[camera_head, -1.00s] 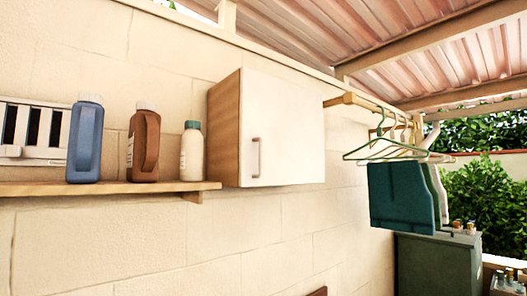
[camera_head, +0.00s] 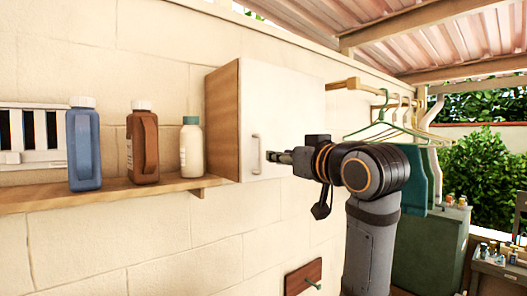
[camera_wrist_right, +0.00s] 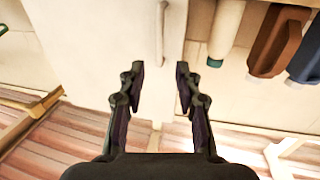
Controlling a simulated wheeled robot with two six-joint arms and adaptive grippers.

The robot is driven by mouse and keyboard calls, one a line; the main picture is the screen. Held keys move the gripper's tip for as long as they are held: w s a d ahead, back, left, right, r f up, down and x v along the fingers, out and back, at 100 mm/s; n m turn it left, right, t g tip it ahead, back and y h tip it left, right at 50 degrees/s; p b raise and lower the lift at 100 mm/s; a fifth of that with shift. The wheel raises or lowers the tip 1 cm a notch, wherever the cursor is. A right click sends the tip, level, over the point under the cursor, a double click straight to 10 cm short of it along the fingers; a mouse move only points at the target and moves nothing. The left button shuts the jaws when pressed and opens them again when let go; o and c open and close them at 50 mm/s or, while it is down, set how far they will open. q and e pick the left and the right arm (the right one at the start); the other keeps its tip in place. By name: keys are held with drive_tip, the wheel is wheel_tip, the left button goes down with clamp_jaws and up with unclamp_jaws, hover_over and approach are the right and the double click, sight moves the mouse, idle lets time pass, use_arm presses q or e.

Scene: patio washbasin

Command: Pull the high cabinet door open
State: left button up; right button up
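The high cabinet (camera_head: 222,124) is mounted on the wall, with wood sides and a white door (camera_head: 285,105) that is shut. Its pale vertical handle (camera_head: 255,154) is near the door's left edge; it also shows in the right wrist view (camera_wrist_right: 160,32). My right gripper (camera_head: 278,156) is just right of the handle in the head view. In the right wrist view the gripper (camera_wrist_right: 158,72) has its two fingers apart and nothing between them. The handle lies ahead of the fingertips, roughly in line with the gap. My left gripper is not in view.
A wooden shelf (camera_head: 100,197) left of the cabinet holds blue (camera_head: 84,148), brown (camera_head: 144,148) and white (camera_head: 191,152) bottles. A rod (camera_head: 350,84) with hangers (camera_head: 384,122) and a teal garment (camera_head: 412,178) is at right. The wall below the cabinet is mostly clear.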

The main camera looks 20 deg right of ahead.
sight(261, 151)
drive_tip(key=w+p, duration=0.1)
drive_tip(key=w, duration=0.2)
drive_tip(key=w+a+p, duration=0.1)
drive_tip(key=w+p, duration=0.1)
drive_tip(key=w, duration=0.1)
drive_tip(key=w+p, duration=0.2)
drive_tip(key=w, duration=0.1)
drive_tip(key=shift+a+r, duration=0.15)
drive_tip(key=shift+a, duration=0.1)
drive_tip(key=shift+w+f, duration=0.2)
drive_tip(key=shift+w, duration=0.3)
drive_tip(key=shift+s, duration=0.1)
clamp_jaws()
